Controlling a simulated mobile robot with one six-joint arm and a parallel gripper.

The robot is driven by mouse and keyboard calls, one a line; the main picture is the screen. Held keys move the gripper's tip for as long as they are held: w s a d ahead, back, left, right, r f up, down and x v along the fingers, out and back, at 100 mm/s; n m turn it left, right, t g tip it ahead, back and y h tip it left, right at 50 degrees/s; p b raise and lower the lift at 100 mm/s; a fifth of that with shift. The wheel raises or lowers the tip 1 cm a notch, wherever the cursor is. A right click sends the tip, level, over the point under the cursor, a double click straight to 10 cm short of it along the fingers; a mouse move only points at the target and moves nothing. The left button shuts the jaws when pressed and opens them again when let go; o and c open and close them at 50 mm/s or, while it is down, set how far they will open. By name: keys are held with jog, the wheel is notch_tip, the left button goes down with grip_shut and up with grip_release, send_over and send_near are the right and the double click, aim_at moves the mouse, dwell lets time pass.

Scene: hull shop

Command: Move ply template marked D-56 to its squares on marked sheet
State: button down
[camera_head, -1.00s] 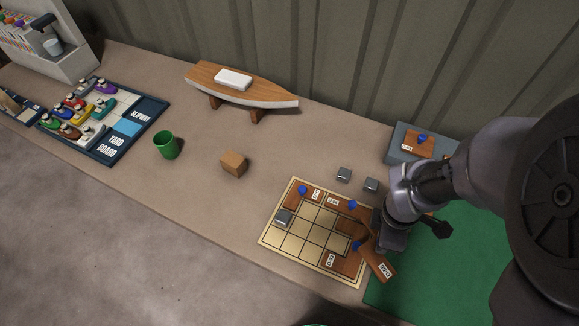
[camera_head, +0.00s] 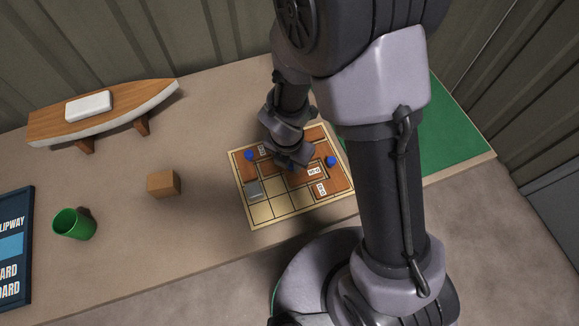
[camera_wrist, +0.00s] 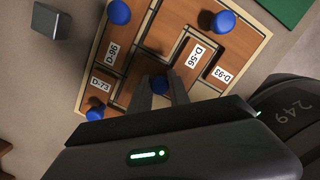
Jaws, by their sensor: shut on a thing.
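The brown ply template D-56 (camera_wrist: 187,68) is in my gripper (camera_wrist: 161,88), whose fingers are shut on its blue knob (camera_wrist: 160,84). The template is square to the grid of the marked sheet (camera_head: 262,212), among other templates; I cannot tell whether it rests on the sheet or is just above it. In the head view my gripper (camera_head: 291,163) is over the sheet's middle, and the arm hides part of the sheet's far side. D-56's label also shows in the head view (camera_head: 313,170).
Templates D-96 (camera_wrist: 112,40), D-93 (camera_wrist: 230,50) and D-73 (camera_wrist: 98,92) lie on the sheet close around. A grey block (camera_head: 253,190) sits at its left edge; another (camera_wrist: 52,21) is off it. A wooden cube (camera_head: 163,184), green cup (camera_head: 73,224) and boat model (camera_head: 100,112) stand left.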

jog(key=shift+r, duration=0.1)
jog(key=c, duration=1.7)
grip_release()
jog(key=shift+a+f, duration=0.1)
jog(key=shift+f, duration=0.1)
jog(key=o, duration=0.5)
jog(key=shift+c, duration=0.2)
